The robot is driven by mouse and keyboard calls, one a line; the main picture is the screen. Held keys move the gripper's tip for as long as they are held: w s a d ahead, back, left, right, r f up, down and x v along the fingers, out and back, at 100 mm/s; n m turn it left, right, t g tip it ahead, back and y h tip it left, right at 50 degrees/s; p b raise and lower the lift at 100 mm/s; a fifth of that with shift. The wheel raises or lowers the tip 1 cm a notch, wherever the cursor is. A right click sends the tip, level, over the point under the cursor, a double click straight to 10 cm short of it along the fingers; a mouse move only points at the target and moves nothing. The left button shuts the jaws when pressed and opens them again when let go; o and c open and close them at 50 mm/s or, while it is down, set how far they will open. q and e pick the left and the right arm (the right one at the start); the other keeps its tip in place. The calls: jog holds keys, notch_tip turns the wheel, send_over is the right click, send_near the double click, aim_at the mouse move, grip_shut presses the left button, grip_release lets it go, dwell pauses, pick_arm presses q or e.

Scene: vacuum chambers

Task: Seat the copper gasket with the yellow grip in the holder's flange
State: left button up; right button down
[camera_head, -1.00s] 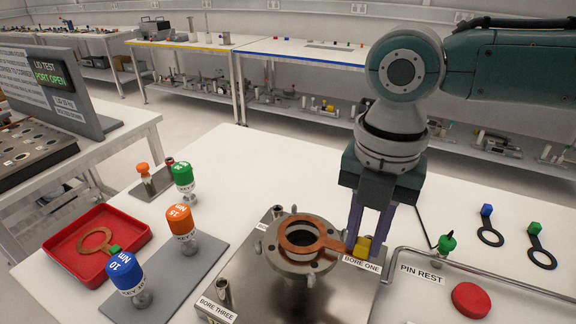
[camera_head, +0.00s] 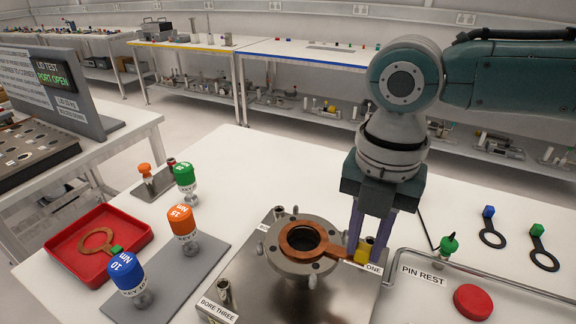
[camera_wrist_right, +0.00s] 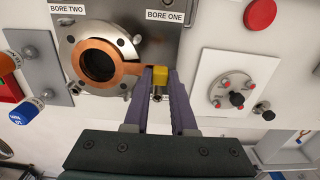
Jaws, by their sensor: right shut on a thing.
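The copper gasket (camera_head: 327,252) is a flat ring with a tab ending in a yellow grip (camera_head: 363,252). My right gripper (camera_head: 368,243) is shut on the yellow grip, and it also shows in the right wrist view (camera_wrist_right: 160,85). The ring lies over the holder's flange (camera_head: 290,268), a round steel flange with bolt holes, roughly around its bore. In the right wrist view the gasket (camera_wrist_right: 123,68) looks close to concentric with the flange (camera_wrist_right: 73,42). I cannot tell whether it rests fully down in the flange. My left gripper is not in view.
The holder's steel plate (camera_head: 335,300) carries bore labels and upright posts. A red tray (camera_head: 75,268) holds another copper gasket with a green grip. A red button (camera_head: 472,301) and a bent rail are at right.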

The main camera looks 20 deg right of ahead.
jog(key=shift+f, duration=0.25)
dwell(0.7)
jog(key=c, duration=0.7)
grip_release()
jog(key=shift+o, duration=0.2)
jog(key=shift+r, duration=0.1)
notch_tip(320, 180, up, 3)
jog(key=p, duration=0.3)
jog(key=shift+f, duration=0.2)
notch_tip(320, 180, up, 4)
jog(key=p, duration=0.4)
jog(key=shift+r+p, duration=0.1)
jog(key=shift+p, duration=0.25)
